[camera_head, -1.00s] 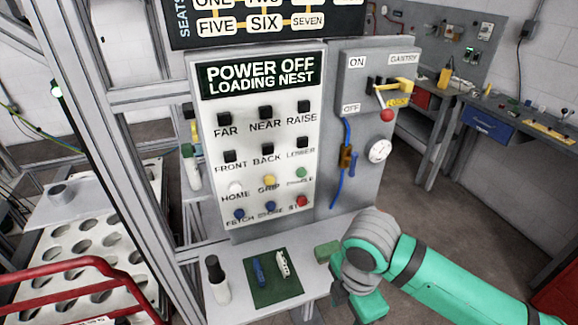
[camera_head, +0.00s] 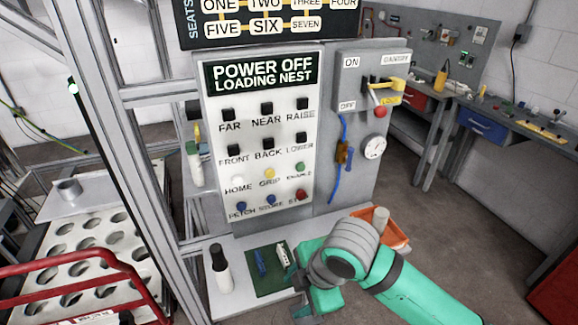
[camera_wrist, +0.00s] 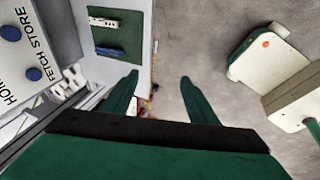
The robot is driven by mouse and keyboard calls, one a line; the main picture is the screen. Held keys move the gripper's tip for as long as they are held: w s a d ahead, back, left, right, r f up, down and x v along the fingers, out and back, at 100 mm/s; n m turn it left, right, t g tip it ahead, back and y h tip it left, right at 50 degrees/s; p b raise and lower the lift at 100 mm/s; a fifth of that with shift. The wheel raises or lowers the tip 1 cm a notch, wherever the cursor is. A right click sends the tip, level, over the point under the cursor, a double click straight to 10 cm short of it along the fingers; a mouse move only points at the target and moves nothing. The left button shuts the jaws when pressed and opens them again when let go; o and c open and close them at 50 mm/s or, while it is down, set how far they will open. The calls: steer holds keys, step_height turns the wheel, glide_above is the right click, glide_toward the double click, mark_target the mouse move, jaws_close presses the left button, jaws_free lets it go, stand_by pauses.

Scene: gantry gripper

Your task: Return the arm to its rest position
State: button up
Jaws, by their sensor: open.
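My gripper shows in the wrist view (camera_wrist: 158,92), with its two green fingers apart and nothing between them. In the head view my green and grey arm reaches in from the lower right, and the gripper end (camera_head: 312,290) is low, by the right end of the small shelf (camera_head: 232,303) under the control panel. The fingertips are mostly hidden there by my own wrist. The control panel (camera_head: 262,128) reads "POWER OFF LOADING NEST". In the wrist view the shelf edge lies left of the fingers, and floor shows to the right.
A green mat (camera_head: 270,285) on the shelf holds a blue item (camera_head: 260,262) and a white item (camera_head: 283,254). A dark-capped white bottle (camera_head: 221,270) stands to their left. An orange bin (camera_head: 377,217) is behind my arm. A switch box (camera_head: 374,85) is right of the panel.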

steer(key=w+a+r+m+t+y, duration=0.3)
steer(key=w+a+r+t+y, duration=0.15)
steer(key=a+r, duration=0.4)
steer(key=w+a+r+m+t+y, duration=0.35)
steer(key=a+r+y, duration=0.2)
steer(key=a, duration=0.55)
steer(key=s+d+f+m+t+h, duration=0.2)
steer(key=s+d+f+m+h, duration=0.15)
steer(key=f+m, duration=0.3)
steer(key=s+d+f+m+t+h, duration=0.35)
steer(key=f+m+h, duration=0.2)
steer(key=f, duration=0.25)
steer(key=s+d+f+m+t+h, duration=0.2)
steer(key=s+d+f+m+h, duration=0.15)
steer(key=f+m, duration=0.35)
steer(key=s+d+f+n, duration=0.1)
steer(key=s+d+f, duration=0.1)
steer(key=s, duration=0.5)
steer(key=s+d+f+n+g, duration=0.1)
steer(key=s+d+f, duration=0.1)
steer(key=s, duration=0.6)
steer(key=s+d+f+n+g, duration=0.1)
steer(key=s+d+f, duration=0.1)
steer(key=s, duration=0.6)
steer(key=shift+s+d+f+n+h, duration=0.25)
steer(key=shift+d+f+n+h, duration=0.15)
steer(key=shift+d, duration=0.2)
steer(key=shift+g, duration=0.25)
